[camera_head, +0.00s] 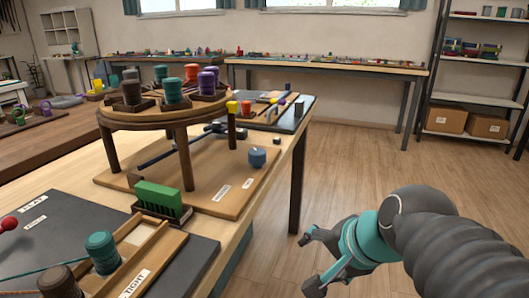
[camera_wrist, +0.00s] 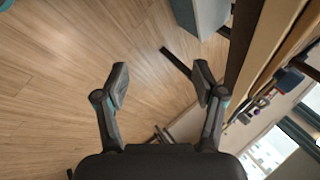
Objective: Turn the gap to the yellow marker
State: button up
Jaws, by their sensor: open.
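A round wooden braiding stand (camera_head: 155,121) on legs rises above a wooden board on the table. Dark, green, orange and purple bobbins sit in holders around its top. A small yellow piece (camera_head: 232,107), which looks like the yellow marker, shows at the right edge of the stand's top; I cannot tell whether it is fixed there. The gap is not clear from this angle. My gripper (camera_head: 309,262) is open and empty, over the floor to the right of the table and well apart from the stand. Its two fingers also show spread in the wrist view (camera_wrist: 162,86).
A green comb-like block (camera_head: 160,198), a blue cylinder (camera_head: 257,157) and a teal spool (camera_head: 102,252) stand on the near table. The table edge (camera_head: 295,150) lies between my gripper and the stand. The floor (camera_head: 350,150) at the right is clear.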

jog(key=w+a+r+m+t+y, duration=0.2)
jog(key=w+a+r+m+y, duration=0.1)
jog(key=w+r+m, duration=0.55)
jog(key=m+t+y, duration=0.2)
jog(key=m, duration=0.9)
send_near(258, 152)
jog(key=b+x, duration=0.1)
jog(key=x, duration=0.9)
jog(key=shift+w+a+f+b, duration=0.1)
jog(key=shift+w+b, duration=0.2)
jog(key=c, duration=1.2)
